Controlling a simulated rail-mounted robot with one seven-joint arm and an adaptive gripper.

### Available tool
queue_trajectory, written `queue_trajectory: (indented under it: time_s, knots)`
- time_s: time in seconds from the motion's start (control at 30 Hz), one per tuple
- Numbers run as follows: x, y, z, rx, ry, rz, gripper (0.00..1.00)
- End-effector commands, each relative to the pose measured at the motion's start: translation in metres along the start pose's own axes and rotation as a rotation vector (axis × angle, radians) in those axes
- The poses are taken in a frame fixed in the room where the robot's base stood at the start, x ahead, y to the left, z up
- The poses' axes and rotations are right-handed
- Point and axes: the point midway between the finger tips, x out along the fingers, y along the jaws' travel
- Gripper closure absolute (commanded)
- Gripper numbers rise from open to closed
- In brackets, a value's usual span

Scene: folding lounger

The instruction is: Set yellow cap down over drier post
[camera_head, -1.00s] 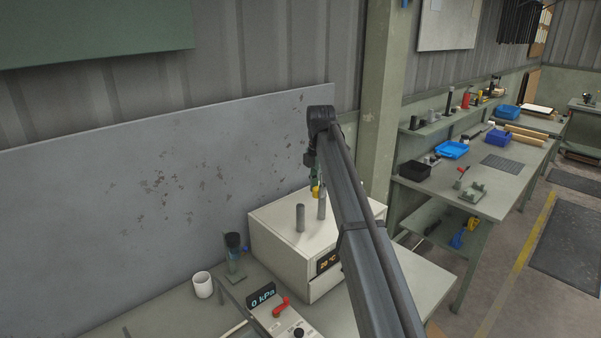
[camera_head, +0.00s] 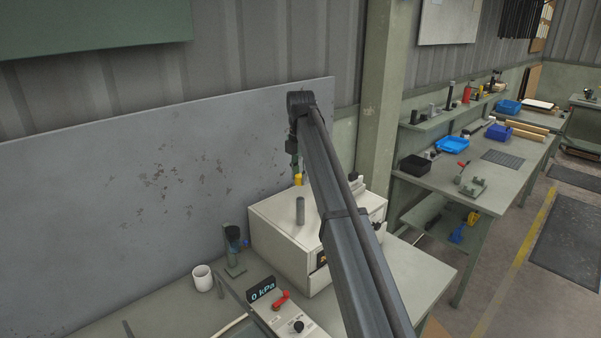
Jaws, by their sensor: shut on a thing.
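The yellow cap (camera_head: 298,180) is small and hangs below the end of my arm in the head view. My gripper (camera_head: 297,173) is shut on it, though the fingers are small and partly hidden by the arm. A second post is hidden behind my arm.
A panel reading 0 kPa (camera_head: 262,290) with a red lever (camera_head: 281,300) stands in front of the drier. A white mug (camera_head: 202,278) and a dark green stand (camera_head: 233,255) are to its left. The grey wall board (camera_head: 120,190) is close behind.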

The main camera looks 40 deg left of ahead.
Motion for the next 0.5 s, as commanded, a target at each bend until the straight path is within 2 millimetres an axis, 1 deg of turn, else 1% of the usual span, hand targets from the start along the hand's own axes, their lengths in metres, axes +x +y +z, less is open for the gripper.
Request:
queue_trajectory:
  time_s: [0.03, 0.5]
  knots:
    - [0.004, 0.0, 0.0, 0.0, 0.0, 0.0, 0.79]
    - [0.029, -0.001, 0.0, 0.0, 0.0, 0.0, 0.79]
